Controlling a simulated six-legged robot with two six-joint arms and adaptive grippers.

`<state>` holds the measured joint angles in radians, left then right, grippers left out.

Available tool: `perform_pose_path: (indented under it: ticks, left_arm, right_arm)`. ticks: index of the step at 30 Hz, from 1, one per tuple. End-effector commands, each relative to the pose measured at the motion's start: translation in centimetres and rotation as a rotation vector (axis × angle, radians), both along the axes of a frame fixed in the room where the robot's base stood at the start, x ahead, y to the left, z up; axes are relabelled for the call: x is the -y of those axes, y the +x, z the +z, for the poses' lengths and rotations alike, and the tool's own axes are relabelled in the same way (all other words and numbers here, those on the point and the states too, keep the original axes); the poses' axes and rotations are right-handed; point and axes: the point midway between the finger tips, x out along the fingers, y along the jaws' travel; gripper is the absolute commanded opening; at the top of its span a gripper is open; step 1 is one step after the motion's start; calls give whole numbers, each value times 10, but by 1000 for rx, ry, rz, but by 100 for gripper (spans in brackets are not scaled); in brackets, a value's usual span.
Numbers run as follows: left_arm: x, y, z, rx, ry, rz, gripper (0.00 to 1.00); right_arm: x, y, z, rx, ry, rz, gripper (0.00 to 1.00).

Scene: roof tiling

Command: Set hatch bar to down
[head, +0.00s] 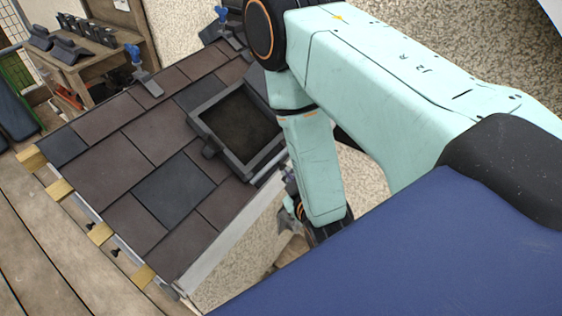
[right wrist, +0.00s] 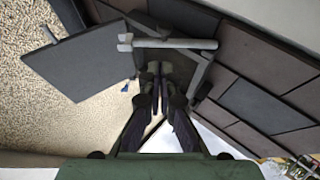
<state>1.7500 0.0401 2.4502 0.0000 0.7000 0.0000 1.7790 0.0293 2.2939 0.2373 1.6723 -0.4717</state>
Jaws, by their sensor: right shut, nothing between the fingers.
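The roof hatch (head: 202,128) is a dark square frame set in the tiles, with a dark opening. Its lid (right wrist: 88,60) stands open as a dark panel at the left in the right wrist view. The hatch bar (right wrist: 178,43) is a light grey rod lying across the upper middle of that view. I cannot make the bar out in the head view. My right gripper (right wrist: 153,72) is shut and empty, its fingertips just below the bar in the picture; I cannot tell if they touch it. In the head view my right arm hides most of this gripper. My left gripper is not in view.
Brown and dark grey tiles (head: 103,165) cover the sloping roof around the hatch. Blue-handled tools (head: 140,65) stand at its upper edge. A wooden shelf (head: 105,62) with dark parts is at the upper left. Wooden planks (head: 45,250) run along the lower left.

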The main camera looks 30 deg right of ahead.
Motion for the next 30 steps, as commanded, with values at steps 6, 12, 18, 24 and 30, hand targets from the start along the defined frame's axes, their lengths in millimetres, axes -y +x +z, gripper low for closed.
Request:
perform_pose_path:
  ticks: [6,12,18,24,30]
  left_arm:
    - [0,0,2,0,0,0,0]
    - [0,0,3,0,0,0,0]
    - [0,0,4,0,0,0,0]
    - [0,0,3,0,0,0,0]
    - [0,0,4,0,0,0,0]
  right_arm:
    - [12,37,-15,2,0,0,0]
    - [19,61,-26,2,1,3,0]
    - [21,69,-30,-1,0,3,0]
    - [21,70,-31,-1,0,3,0]
    - [21,70,-31,-2,4,4,0]
